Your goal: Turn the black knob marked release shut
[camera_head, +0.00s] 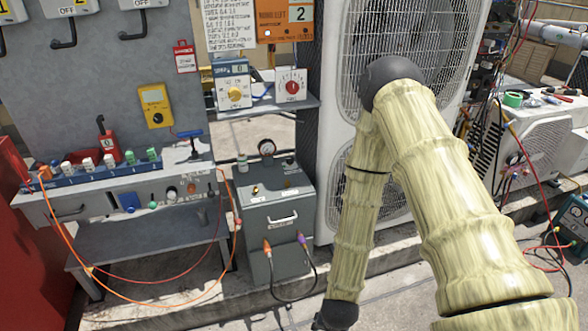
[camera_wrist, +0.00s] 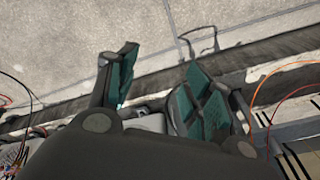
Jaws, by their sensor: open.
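I cannot read the word release on any knob. A small dark knob (camera_head: 290,160) stands on top of the grey box, right of a round gauge (camera_head: 266,148). A dark knob (camera_head: 171,193) also sits on the bench front; I cannot tell which is the marked one. My gripper (camera_wrist: 160,75) shows in the wrist view, open, with teal pads apart and nothing between them, above concrete ground. In the head view my arm reaches down to the bottom edge, right of the grey box, and the fingers are out of frame. No knob is recognizable in the wrist view.
The grey box (camera_head: 275,215) stands between the bench (camera_head: 130,228) and a tall white condenser (camera_head: 334,95). Orange and purple plugs with cables hang at its front. An orange cable (camera_head: 165,304) loops below the bench. A red cabinet (camera_head: 30,240) stands at left.

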